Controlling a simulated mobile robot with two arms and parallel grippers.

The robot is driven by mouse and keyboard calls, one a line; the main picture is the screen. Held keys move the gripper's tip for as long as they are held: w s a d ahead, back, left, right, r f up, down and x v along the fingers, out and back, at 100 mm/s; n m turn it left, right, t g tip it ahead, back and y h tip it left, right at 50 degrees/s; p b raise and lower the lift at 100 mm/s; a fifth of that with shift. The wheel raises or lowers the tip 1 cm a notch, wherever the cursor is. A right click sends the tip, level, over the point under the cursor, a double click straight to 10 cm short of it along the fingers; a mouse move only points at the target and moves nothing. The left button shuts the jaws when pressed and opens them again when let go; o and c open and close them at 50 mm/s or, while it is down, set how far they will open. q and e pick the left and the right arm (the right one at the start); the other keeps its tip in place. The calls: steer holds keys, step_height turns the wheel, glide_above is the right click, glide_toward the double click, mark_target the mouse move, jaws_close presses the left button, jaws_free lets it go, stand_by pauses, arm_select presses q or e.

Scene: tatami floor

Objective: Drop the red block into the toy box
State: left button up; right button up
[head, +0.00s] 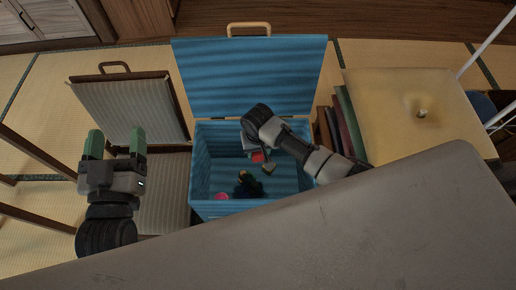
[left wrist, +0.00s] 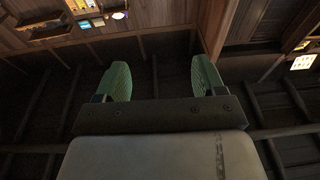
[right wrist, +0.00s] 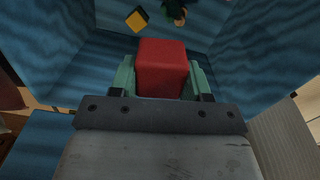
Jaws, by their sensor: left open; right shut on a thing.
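The blue toy box (head: 203,209) stands open in the middle of the head view, with its lid (head: 250,75) raised at the back. My right gripper (head: 259,153) reaches over the box opening and is shut on the red block (right wrist: 162,68). The red block also shows as a small red patch in the head view (head: 258,157), partly covered by the gripper. In the right wrist view the blue box walls surround the block. My left gripper (head: 116,143) is open and empty, left of the box; its green fingers show apart in the left wrist view (left wrist: 161,82).
Inside the box lie a pink thing (head: 221,196), a dark figure (head: 246,185) and a small yellowish block (right wrist: 137,19). An open pale striped case (head: 130,110) is at left. Books (head: 345,125) and a yellowish-topped stool (head: 410,110) are at right. A grey surface (head: 330,230) fills the front.

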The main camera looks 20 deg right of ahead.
arm_select(q)
steer(key=shift+s+d+r+t, duration=0.1)
steer(key=shift+s+r+t, duration=0.1)
steer(key=shift+r+t, duration=0.75)
arm_select(e)
steer(key=shift+f, duration=0.2)
